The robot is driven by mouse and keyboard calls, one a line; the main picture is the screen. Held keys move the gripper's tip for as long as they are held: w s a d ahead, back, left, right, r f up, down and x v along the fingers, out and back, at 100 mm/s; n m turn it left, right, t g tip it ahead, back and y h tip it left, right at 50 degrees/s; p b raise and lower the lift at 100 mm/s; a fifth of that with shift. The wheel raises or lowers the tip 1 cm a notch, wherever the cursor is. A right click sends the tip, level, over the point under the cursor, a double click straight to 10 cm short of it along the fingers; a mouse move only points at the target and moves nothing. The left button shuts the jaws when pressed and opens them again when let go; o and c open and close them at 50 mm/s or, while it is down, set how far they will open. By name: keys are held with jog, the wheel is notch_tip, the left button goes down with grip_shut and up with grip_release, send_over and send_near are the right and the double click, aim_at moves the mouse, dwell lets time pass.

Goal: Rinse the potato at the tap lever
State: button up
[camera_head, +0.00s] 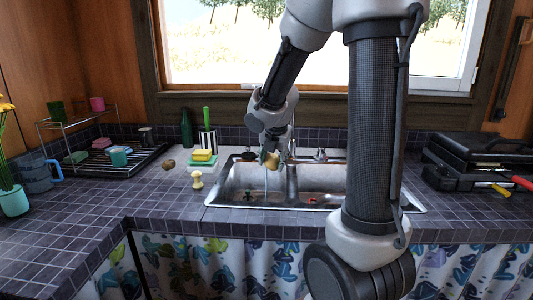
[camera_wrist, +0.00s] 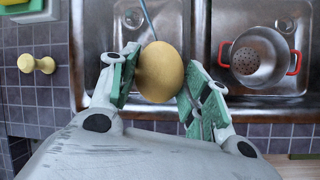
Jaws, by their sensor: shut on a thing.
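My gripper (camera_wrist: 163,82) is shut on a yellowish-brown potato (camera_wrist: 160,72), with a green-padded finger on each side. In the head view my gripper (camera_head: 269,154) holds the potato (camera_head: 272,161) above the left basin of the sink (camera_head: 233,190). A thin bluish stream of water (camera_head: 266,184) shows below the potato. It also shows in the wrist view (camera_wrist: 148,18), running to the potato's edge; I cannot tell how much of it hits the potato. The tap is mostly hidden behind my arm, and I cannot make out its lever for certain.
A pot (camera_wrist: 258,57) with red handles stands in the right basin. A pale yellow knobbed object (camera_head: 197,180), a yellow sponge (camera_head: 203,155) and a brown lump (camera_head: 168,164) lie left of the sink. A dish rack (camera_head: 110,160) stands further left, black cases (camera_head: 480,160) at right.

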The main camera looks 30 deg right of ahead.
aim_at(273, 164)
dwell(0.3)
jog(key=s+r, duration=0.1)
jog(key=s+a+r, duration=0.1)
jog(key=s+r, duration=0.1)
jog(key=s, duration=0.1)
jog(key=shift+a+r, duration=0.35)
jog(key=shift+a, duration=0.05)
jog(key=shift+s+a+r, duration=0.15)
jog(key=shift+s+r, duration=0.05)
jog(key=shift+s, duration=0.1)
dwell(0.4)
